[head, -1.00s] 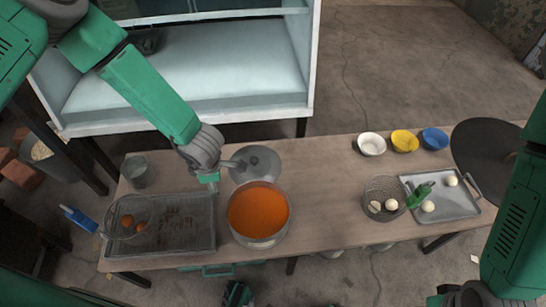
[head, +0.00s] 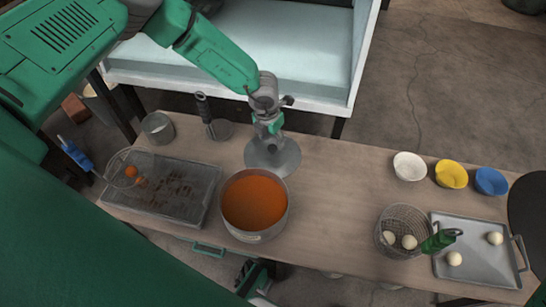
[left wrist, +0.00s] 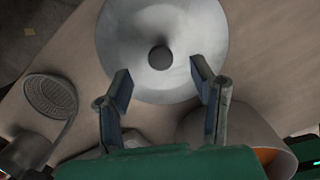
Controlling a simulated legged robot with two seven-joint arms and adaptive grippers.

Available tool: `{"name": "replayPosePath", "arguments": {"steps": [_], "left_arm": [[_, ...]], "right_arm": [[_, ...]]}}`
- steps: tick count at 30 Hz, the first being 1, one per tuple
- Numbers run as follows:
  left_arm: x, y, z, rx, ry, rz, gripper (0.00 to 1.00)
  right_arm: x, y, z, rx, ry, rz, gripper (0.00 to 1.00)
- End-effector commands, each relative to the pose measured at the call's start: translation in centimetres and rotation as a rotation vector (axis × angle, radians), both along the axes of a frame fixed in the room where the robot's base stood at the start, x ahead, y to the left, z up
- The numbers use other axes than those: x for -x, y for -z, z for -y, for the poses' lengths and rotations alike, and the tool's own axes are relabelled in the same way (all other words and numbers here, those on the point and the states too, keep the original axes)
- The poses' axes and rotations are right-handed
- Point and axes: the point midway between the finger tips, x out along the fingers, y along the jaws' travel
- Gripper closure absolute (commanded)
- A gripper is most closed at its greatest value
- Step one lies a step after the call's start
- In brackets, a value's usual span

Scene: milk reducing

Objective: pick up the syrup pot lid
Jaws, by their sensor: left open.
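The syrup pot lid (head: 288,163) is a round grey metal disc lying on the table just behind the pot. It also fills the upper part of the left wrist view (left wrist: 130,35), with its dark round knob (left wrist: 160,57) showing. My left gripper (head: 271,138) is over the lid, open and empty. In the left wrist view its two fingers (left wrist: 160,74) are spread, with the knob between and slightly beyond their tips; I cannot tell the height left. The pot (head: 257,232) holds orange syrup.
A wire-mesh tray (head: 206,172) and a strainer with orange balls (head: 112,165) are at left. Bowls, a wire basket (head: 401,212) and a metal tray (head: 490,272) are at right. The middle right table is clear.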

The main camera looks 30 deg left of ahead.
Motion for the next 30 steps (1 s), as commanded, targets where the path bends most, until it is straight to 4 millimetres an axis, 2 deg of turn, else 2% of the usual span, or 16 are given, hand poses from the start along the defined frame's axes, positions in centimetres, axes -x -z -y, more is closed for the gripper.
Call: {"name": "replayPosePath", "arguments": {"steps": [7,15,23,26,27,28,30], "left_arm": [[-0.1,1.7,-0.2,0.005,0.001,0.000,0.49],[-0.5,5.7,0.1,0.004,0.001,-0.001,0.49],[-0.6,5.7,0.3,0.002,0.002,0.000,0.49],[-0.6,5.8,0.2,0.004,0.002,0.000,0.81],[-0.6,5.8,0.1,0.004,0.002,0.000,0.95],[-0.6,5.8,0.1,0.005,0.001,0.000,1.00],[-0.6,5.8,0.1,0.005,0.001,0.000,1.00]], "right_arm": [[0.0,1.0,0.0,0.001,0.001,0.000,0.53],[0.0,3.5,0.0,0.000,0.000,0.000,0.53],[0.0,3.5,0.0,0.000,0.001,0.000,0.53],[0.0,3.5,0.0,0.001,0.001,0.000,0.53],[0.0,3.5,0.0,0.001,0.001,0.000,0.53],[0.0,3.5,0.0,0.001,0.001,0.000,0.53],[0.0,3.5,0.0,0.001,0.001,0.000,0.53]]}}
